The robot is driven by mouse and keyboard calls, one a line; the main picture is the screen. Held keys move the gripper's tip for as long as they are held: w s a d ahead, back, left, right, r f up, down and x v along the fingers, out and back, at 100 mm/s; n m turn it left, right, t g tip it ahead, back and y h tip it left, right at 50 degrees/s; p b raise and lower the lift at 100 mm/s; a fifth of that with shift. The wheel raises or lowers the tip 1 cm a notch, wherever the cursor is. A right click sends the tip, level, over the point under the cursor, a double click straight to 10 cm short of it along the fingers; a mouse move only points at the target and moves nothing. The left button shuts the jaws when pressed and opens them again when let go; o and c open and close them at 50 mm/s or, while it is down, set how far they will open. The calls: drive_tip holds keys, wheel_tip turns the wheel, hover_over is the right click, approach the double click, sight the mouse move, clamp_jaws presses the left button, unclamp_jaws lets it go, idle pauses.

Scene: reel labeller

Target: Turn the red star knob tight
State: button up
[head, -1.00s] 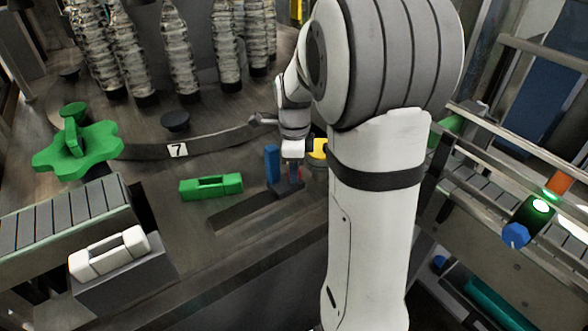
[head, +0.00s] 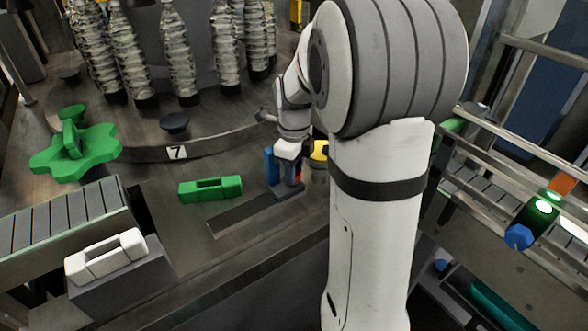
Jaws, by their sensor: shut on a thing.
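The red star knob (head: 298,169) shows only as a small sliver of red on the dark slotted bracket, right of a blue upright block (head: 270,166). My gripper (head: 290,177) comes down over it from above, under the white wrist end. It is shut on the knob, though the fingers and wrist hide most of it. The knob's star outline and its thread cannot be made out.
A green handle block (head: 210,188) lies left of the bracket. A yellow round part (head: 320,151) stands close behind, partly hidden by my arm. A large green star wheel (head: 75,152) and a white handle (head: 105,257) are at the left.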

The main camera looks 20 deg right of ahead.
drive_tip(key=o, duration=1)
drive_tip(key=shift+r+b, duration=0.4)
drive_tip(key=shift+r, duration=3.5)
